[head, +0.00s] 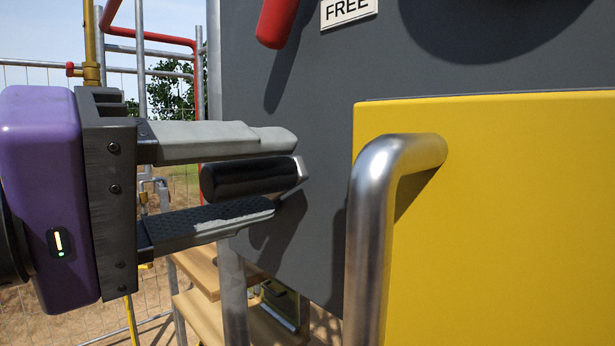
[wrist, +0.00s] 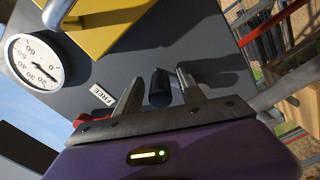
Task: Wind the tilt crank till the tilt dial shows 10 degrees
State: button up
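The black cylindrical grip of the tilt crank (head: 250,177) juts out from the grey panel. It also shows in the wrist view (wrist: 160,90). My gripper (head: 278,172) is open, with one finger above the grip and one below. In the wrist view my gripper (wrist: 158,88) has the grip between its fingers with gaps on both sides. The crank's arm is mostly hidden behind the grip and fingers. The round white tilt dial (wrist: 35,62) is at the left of the wrist view. Its dark needle points to the lower right; I cannot read the exact value.
A red lever (head: 277,20) and a FREE label (head: 348,10) are above my gripper. A steel bar handle (head: 370,240) sticks out from the yellow panel (head: 510,210) at the right, close to the crank. Wooden steps (head: 198,270) and mesh fencing lie behind.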

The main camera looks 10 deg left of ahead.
jog(key=v, duration=0.7)
jog(key=shift+s+a, duration=0.25)
jog(key=shift+s, duration=0.05)
dwell(0.4)
